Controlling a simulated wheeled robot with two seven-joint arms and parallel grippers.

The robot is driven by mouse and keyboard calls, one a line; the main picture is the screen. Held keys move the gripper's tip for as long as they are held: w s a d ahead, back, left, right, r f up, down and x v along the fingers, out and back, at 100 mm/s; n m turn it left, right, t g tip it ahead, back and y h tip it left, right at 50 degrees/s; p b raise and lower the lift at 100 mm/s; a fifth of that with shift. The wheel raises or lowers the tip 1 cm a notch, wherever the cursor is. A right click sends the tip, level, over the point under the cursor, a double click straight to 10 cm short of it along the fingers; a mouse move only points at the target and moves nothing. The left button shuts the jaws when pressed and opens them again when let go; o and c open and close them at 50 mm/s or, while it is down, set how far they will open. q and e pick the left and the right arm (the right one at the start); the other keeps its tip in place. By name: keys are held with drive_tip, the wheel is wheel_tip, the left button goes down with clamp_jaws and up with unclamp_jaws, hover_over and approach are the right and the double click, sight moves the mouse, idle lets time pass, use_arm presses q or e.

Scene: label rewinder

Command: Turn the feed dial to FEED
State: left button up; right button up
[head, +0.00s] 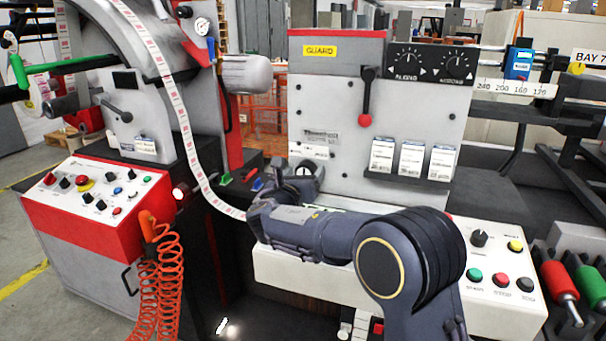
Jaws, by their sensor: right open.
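A black rotary knob (479,238) stands on the white control panel (402,285) at the lower right, above green, red and black buttons. Two more black dials with white scale marks, a left one (407,60) and a right one (455,60), sit on the dark plate at the top of the guard. The lettering is too small to tell which one is the feed dial. My right gripper (303,172) is open in front of the lower left of the guard, apart from all these dials. My right arm covers part of the white panel. My left gripper is out of view.
The grey guard panel (330,105) has a red-knobbed lever (366,100) and a shelf of label cards (411,158). A printed label web (180,110) runs down close to my right gripper. A red-edged control box (97,195) and coiled orange hose (160,270) stand left.

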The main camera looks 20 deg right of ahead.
drive_tip(key=c, duration=1)
drive_tip(key=m+b, duration=0.3)
drive_tip(key=b, duration=0.1)
drive_tip(key=shift+f+m, duration=0.25)
drive_tip(key=shift+m, duration=0.15)
drive_tip(key=shift+s+m+b, duration=0.1)
drive_tip(key=shift+m+b, duration=1)
drive_tip(key=shift+d+r+m+b, duration=0.1)
drive_tip(key=shift+r+m+b, duration=0.05)
drive_tip(key=shift+m+b, duration=0.75)
